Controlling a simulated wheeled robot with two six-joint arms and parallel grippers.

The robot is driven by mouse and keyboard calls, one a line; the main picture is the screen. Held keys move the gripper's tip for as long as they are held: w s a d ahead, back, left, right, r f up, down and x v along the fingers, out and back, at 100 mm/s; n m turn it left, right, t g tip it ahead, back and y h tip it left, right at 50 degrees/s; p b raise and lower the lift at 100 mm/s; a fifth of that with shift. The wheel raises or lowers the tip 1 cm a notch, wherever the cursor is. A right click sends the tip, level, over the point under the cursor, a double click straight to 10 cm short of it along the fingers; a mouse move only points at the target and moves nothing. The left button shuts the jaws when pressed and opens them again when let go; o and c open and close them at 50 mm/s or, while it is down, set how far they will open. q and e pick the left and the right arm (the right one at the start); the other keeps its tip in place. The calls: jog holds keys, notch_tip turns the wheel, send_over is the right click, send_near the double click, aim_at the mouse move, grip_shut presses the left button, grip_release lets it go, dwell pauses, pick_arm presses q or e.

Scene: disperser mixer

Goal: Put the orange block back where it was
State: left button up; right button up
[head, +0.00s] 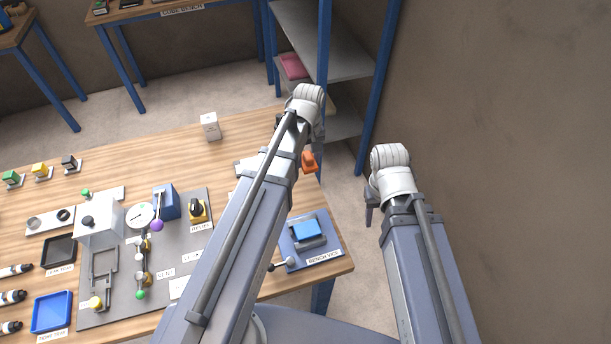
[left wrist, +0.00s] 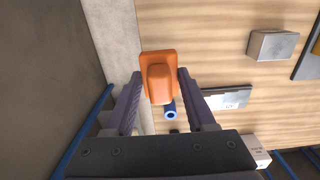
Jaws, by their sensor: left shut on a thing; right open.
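The orange block (head: 308,162) shows just right of my left forearm, over the right edge of the wooden table. In the left wrist view the orange block (left wrist: 160,78) has a wide flange and a narrower raised part, between the two fingers. My left gripper (left wrist: 160,90) is shut on it; in the head view its fingers are mostly hidden by my arm. A grey plate with a white label (left wrist: 228,99) lies on the table close by, apart from the block. My right gripper (head: 371,203) is open and empty, right of the table, mostly hidden by its wrist.
Green (head: 11,178), yellow (head: 40,170) and black (head: 70,163) blocks stand on small plates at the left. A white box (head: 210,126) stands at the back. A bench vice (head: 310,240) holding a blue block sits at the front right. A blue shelf rack (head: 325,60) stands beyond the table.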

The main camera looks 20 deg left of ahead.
aim_at(308, 185)
pick_arm(q)
jog(key=shift+s+f+b, duration=0.1)
jog(key=shift+f+b, duration=0.25)
jog(key=shift+b, duration=0.1)
notch_tip(308, 185, down, 9)
jog(key=b, duration=0.9)
jog(key=shift+f, duration=0.1)
jog(key=shift+f, duration=0.2)
jog(key=o, duration=1.2)
jog(key=shift+r, duration=0.15)
